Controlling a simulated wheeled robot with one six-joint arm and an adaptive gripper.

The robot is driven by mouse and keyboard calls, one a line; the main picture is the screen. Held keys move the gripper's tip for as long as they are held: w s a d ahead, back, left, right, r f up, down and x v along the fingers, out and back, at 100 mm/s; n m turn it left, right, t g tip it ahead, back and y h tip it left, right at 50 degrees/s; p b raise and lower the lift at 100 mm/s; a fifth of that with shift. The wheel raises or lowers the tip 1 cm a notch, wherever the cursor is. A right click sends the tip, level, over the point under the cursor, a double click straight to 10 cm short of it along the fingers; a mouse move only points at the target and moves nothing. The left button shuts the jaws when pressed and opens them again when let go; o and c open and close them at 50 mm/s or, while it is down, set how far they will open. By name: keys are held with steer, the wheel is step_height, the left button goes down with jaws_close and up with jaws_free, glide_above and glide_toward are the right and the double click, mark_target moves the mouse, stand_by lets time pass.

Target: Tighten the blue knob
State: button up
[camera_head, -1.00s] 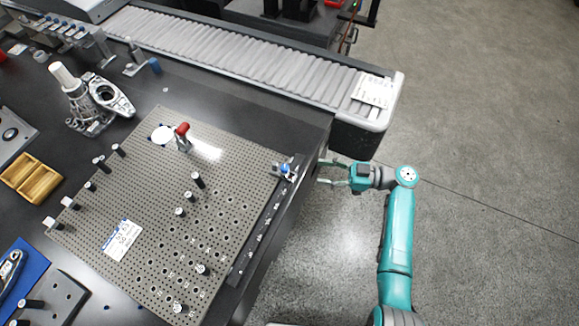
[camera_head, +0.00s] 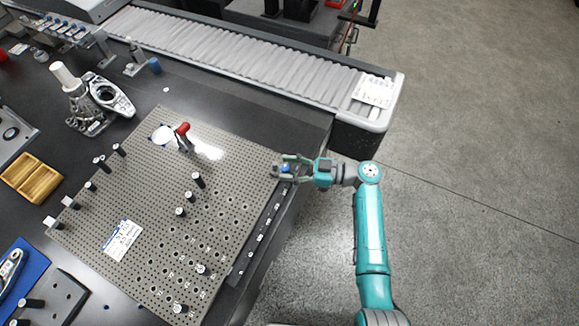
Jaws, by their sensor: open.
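The blue knob (camera_head: 286,168) sits on a small fixture at the right corner of the perforated plate (camera_head: 232,162), near the table's edge. My gripper (camera_head: 284,169) is open, with its fingers reaching left around the knob, one on the far side and one on the near side in the picture. The fingers partly hide the knob and its fixture. I cannot tell whether either finger touches the knob.
A roller conveyor (camera_head: 230,62) runs behind the table. A wooden tray (camera_head: 32,180) lies at the left. The floor (camera_head: 480,200) to the right is clear.

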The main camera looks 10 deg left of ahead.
jaws_close()
steer(key=shift+t, duration=0.3)
steer(key=m+t, duration=0.1)
steer(key=t, duration=0.1)
steer(key=m+t+h, duration=0.1)
steer(key=m+t, duration=0.1)
steer(key=t, duration=0.1)
steer(key=m+t+h, duration=0.1)
steer(key=m+t, duration=0.1)
steer(key=shift+s+a+t, duration=0.15)
steer(key=shift+s+t, duration=0.15)
steer(key=shift+s, duration=0.1)
steer(key=shift+s+a+m+t+h, duration=0.1)
steer(key=shift+m+t+h, duration=2.4)
steer(key=shift+t, duration=0.2)
steer(key=shift+m+t+h, duration=0.3)
jaws_free()
